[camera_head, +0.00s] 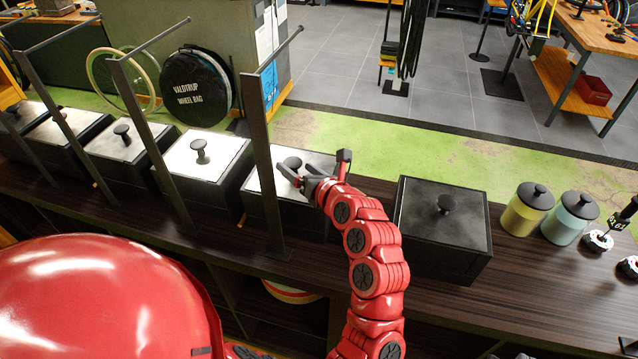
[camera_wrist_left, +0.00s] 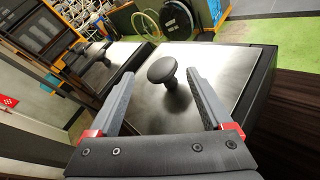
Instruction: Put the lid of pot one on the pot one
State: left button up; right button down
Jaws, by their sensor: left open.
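Several black square pots stand in a row on the dark bench, most with shiny metal lids and black knobs. No label shows which is pot one. My left gripper (camera_head: 318,166) is open and empty over the metal lid (camera_head: 262,183) of the row's rightmost pot. In the left wrist view, that lid's black knob (camera_wrist_left: 163,70) shows between the spread fingers (camera_wrist_left: 162,85), apart from them. My right gripper is not in view.
Dark upright posts (camera_head: 264,165) with rods stand among the pots, one close left of my gripper. A yellow jar (camera_head: 522,215) and a teal jar (camera_head: 566,222) with black lids stand at the right. The bench's right front (camera_head: 540,300) is mostly clear.

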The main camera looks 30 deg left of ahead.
pick_arm(q)
jog(key=b+v, duration=0.5)
jog(key=v, duration=1.1)
jog(key=shift+d, duration=0.15)
jog(key=shift+s+d, duration=0.1)
